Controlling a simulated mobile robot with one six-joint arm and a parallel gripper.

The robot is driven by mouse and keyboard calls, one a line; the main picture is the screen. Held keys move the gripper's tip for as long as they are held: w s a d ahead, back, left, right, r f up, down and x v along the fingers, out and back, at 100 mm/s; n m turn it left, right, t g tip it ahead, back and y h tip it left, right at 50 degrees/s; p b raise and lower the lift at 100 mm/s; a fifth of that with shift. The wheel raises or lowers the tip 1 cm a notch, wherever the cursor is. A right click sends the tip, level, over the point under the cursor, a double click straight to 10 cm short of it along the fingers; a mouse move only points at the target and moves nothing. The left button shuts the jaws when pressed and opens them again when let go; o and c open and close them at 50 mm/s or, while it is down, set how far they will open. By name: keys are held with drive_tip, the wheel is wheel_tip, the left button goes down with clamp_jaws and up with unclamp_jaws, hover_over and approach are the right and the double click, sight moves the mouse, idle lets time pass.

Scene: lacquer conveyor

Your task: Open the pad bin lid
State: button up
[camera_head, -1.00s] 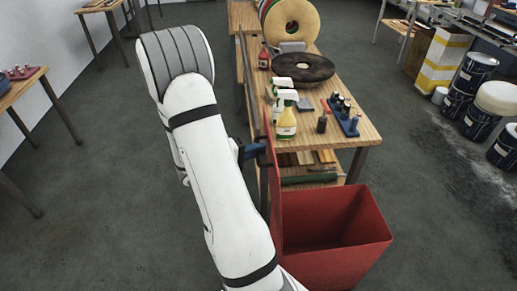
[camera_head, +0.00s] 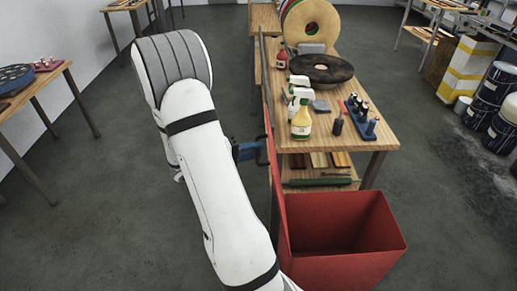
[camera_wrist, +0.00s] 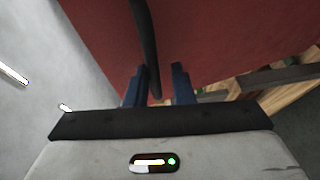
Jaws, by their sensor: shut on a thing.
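The red pad bin (camera_head: 345,225) stands on the floor in front of the workbench, and its top opening shows empty dark-red inside walls. Its red lid (camera_head: 277,185) stands upright along the bin's left side, seen nearly edge-on. In the wrist view the lid (camera_wrist: 225,40) fills the upper part as a flat red face. My gripper (camera_head: 250,151) is at the lid's left face, shut on the dark lid handle (camera_wrist: 147,45). In the wrist view the blue fingers of my gripper (camera_wrist: 158,85) stand either side of the handle bar. The bin's floor is mostly hidden.
The wooden workbench (camera_head: 376,133) behind the bin carries spray bottles (camera_head: 301,115), a dark round pad (camera_head: 321,68), a blue rack (camera_head: 362,122) and large discs (camera_head: 312,25). A side table (camera_head: 52,75) stands at left. Floor is clear left of my arm and right of the bin.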

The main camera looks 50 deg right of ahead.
drive_tip(key=shift+o, duration=1.4)
drive_tip(key=shift+w+f, duration=0.15)
drive_tip(key=shift+w, duration=0.1)
drive_tip(key=shift+o, duration=0.3)
drive_tip(key=shift+s+d, duration=0.1)
drive_tip(key=shift+s, duration=0.05)
drive_tip(key=b+v, duration=0.1)
drive_tip(key=v, duration=0.6)
drive_tip(key=shift+w+a+b, duration=0.2)
drive_tip(key=shift+a+b, duration=0.15)
drive_tip(key=shift+b, duration=0.05)
